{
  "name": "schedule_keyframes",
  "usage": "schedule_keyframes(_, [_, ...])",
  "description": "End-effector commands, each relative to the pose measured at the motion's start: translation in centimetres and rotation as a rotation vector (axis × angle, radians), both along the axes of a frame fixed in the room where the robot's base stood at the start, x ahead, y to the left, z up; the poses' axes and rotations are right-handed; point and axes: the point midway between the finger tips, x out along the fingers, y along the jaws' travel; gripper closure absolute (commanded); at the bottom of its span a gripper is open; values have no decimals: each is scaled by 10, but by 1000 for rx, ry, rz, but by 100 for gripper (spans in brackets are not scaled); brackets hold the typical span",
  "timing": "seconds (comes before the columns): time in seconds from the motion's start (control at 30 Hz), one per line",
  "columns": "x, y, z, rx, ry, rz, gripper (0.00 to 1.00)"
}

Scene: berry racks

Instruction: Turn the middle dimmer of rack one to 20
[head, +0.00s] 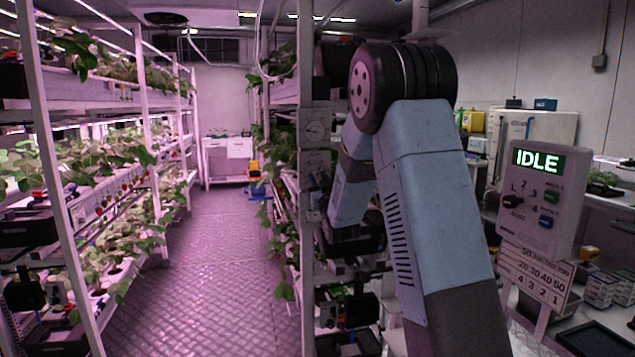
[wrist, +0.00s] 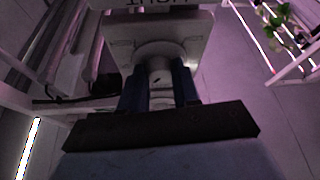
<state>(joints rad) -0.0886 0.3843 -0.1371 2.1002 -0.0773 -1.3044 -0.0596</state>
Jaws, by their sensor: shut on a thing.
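In the wrist view, my gripper (wrist: 158,88) has its two dark blue fingers on either side of a pale round dimmer knob (wrist: 160,68), and is shut on it. The knob stands out from a light dial plate (wrist: 195,45); dark lettering above it is cut off by the top edge. The dial's scale and pointer setting cannot be read. In the head view, a dial plate (head: 314,130) shows on the rack's post, with other plates lower down, partly hidden. My arm covers much of this area, and the fingers cannot be made out there.
A planted rack (head: 92,200) lines the left side of the aisle (head: 205,270), whose floor is clear. A control panel (head: 540,195) reading IDLE stands at right, with a number board (head: 535,278) below it. Benches with boxes (head: 605,288) lie behind.

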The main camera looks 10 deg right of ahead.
Motion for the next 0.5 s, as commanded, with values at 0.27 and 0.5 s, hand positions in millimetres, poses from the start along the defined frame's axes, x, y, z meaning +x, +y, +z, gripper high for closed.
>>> schedule_keyframes(0.27, [0, -3, 2, -265, -2, 0, 99])
schedule_keyframes(0.5, [0, -4, 3, -492, -3, 0, 99])
